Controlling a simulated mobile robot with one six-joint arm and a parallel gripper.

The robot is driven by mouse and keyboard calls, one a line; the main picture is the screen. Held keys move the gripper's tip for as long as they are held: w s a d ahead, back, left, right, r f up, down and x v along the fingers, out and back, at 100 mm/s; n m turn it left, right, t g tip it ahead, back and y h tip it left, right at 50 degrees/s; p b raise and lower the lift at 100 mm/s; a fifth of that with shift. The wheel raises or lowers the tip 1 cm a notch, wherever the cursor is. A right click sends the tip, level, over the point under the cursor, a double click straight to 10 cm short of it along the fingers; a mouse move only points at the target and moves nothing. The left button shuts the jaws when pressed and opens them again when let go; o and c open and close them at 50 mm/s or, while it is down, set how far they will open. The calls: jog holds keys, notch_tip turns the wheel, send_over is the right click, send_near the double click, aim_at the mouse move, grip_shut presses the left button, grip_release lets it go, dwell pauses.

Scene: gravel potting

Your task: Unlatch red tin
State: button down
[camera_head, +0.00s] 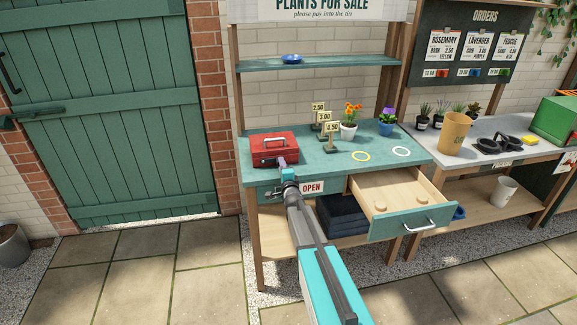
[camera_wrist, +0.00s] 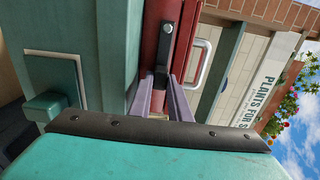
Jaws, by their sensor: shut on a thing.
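The red tin (camera_head: 261,149) stands shut at the left end of the green stall counter (camera_head: 330,171), with a pale handle on its lid. In the wrist view the tin (camera_wrist: 152,45) shows as a red strip, turned on its side, with the handle (camera_wrist: 199,66) to the right. A dark latch (camera_wrist: 161,77) is on its front. My gripper (camera_head: 283,162) is at the tin's front face. In the wrist view, the two fingers of my gripper (camera_wrist: 160,92) are closed around the latch. Whether the latch is fastened cannot be told.
An open wooden drawer (camera_head: 398,195) juts from the counter to the right of my arm. Price signs (camera_head: 325,126), an orange-flowered pot (camera_head: 348,130) and a purple-flowered pot (camera_head: 386,127) stand behind. The counter around the yellow ring (camera_head: 360,156) is mostly clear.

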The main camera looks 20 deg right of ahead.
jog(key=shift+s+d+f, duration=0.1)
jog(key=shift+s+f, duration=0.05)
jog(key=shift+f, duration=0.15)
jog(key=c, duration=1.7)
grip_release()
jog(key=shift+c, duration=0.2)
jog(key=shift+o, duration=0.5)
jog(key=shift+r, duration=0.15)
jog(key=s+a+b, duration=0.2)
jog(key=s+b, duration=0.2)
jog(key=s, duration=0.9)
jog(key=shift+s+a+r, duration=0.15)
jog(key=shift+s+a, duration=0.1)
jog(key=shift+a, duration=0.1)
